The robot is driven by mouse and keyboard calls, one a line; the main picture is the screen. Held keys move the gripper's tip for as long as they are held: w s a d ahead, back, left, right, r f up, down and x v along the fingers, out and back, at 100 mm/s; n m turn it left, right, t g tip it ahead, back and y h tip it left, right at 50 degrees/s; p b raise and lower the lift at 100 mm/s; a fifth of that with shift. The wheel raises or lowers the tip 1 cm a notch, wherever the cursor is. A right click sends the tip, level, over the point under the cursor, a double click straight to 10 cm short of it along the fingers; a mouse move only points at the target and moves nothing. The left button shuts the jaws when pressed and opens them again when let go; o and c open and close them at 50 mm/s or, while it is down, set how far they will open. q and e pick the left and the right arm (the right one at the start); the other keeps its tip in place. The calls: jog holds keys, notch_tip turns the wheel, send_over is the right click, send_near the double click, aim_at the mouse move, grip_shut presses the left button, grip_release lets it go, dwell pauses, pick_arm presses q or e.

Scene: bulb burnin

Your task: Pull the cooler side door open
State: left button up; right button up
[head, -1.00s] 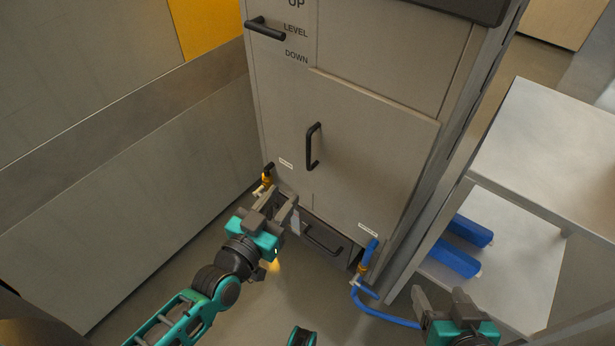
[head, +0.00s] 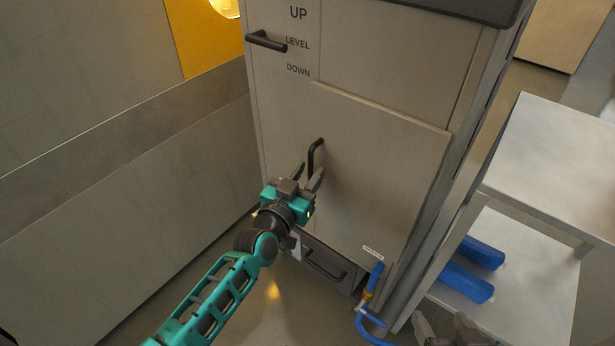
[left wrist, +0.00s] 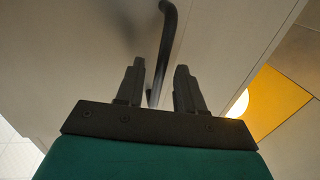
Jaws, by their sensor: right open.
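The cooler side door (head: 385,150) is a flat beige panel on the front of a tall cabinet, and it looks closed. Its black vertical bar handle (head: 316,152) is near the door's left edge. My left gripper (head: 308,176) is at the lower part of this handle, hiding its bottom end. In the left wrist view the left gripper's fingers (left wrist: 158,85) are apart, with the black handle (left wrist: 166,45) showing between and beyond them. I cannot tell whether they touch it. My right gripper (head: 438,326) is at the bottom right edge, partly cut off, away from the door.
A black lever (head: 266,41) sits upper left beside UP, LEVEL and DOWN labels. A drawer with a handle (head: 325,265) is below the door. A blue hose (head: 374,280) hangs at lower right. A metal shelf (head: 555,160) with blue objects (head: 467,282) stands at right.

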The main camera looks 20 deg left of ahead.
pick_arm(q)
jog(key=shift+w, duration=0.15)
grip_shut()
dwell(0.7)
